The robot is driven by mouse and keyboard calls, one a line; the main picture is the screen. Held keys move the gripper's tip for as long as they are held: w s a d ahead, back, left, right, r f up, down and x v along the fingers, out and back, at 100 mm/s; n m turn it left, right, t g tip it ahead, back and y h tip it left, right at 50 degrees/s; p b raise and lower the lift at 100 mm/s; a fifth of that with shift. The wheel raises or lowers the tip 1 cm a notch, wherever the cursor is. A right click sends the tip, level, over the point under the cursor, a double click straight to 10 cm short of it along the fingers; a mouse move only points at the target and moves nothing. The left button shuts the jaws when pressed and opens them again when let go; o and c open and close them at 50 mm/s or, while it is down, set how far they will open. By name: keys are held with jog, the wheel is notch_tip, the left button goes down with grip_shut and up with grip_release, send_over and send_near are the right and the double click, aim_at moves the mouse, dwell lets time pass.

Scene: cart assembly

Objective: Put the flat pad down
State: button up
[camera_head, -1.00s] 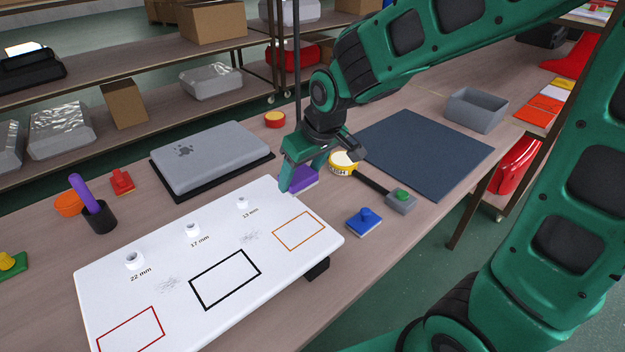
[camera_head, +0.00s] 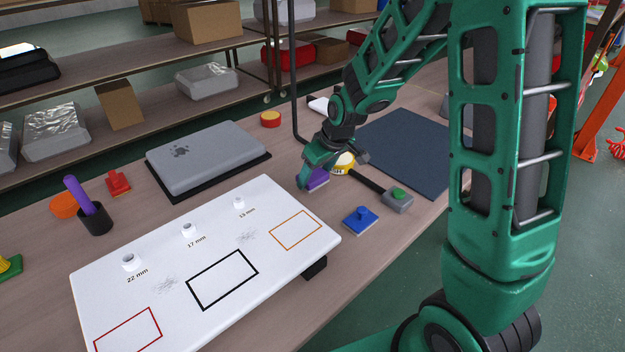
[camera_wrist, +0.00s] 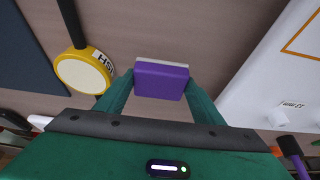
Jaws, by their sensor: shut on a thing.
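The flat pad (camera_wrist: 162,79) is a purple block with a pale layer on its far side. My gripper (camera_wrist: 160,90) is shut on it, one finger on each side, in the wrist view. In the head view my gripper (camera_head: 309,180) is beside the right end of the white board, and the purple pad (camera_head: 318,179) shows partly behind the fingers. The pad is low over the wooden table. I cannot tell whether it touches the table.
The white board (camera_head: 175,233) with outlined rectangles lies left. A blue knobbed block (camera_head: 360,220) and a grey box with a green button (camera_head: 398,200) stand nearer. A dark mat (camera_head: 408,148) lies right.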

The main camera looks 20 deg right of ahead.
jog(key=shift+f, duration=0.8)
jog(key=shift+f, duration=0.1)
jog(key=o, duration=1.3)
jog(key=shift+o, duration=0.2)
jog(key=v, duration=1.2)
jog(key=s+d+r+m+g+h, duration=0.2)
jog(key=s+d+m, duration=0.3)
jog(key=s+d, duration=0.75)
jog(key=s+d+m+g, duration=0.2)
jog(key=s+m, duration=0.3)
jog(key=s, duration=1.3)
jog(key=shift+d+r+m+y, duration=0.2)
jog(key=shift+d+m+y, duration=0.1)
jog(key=shift+m, duration=0.1)
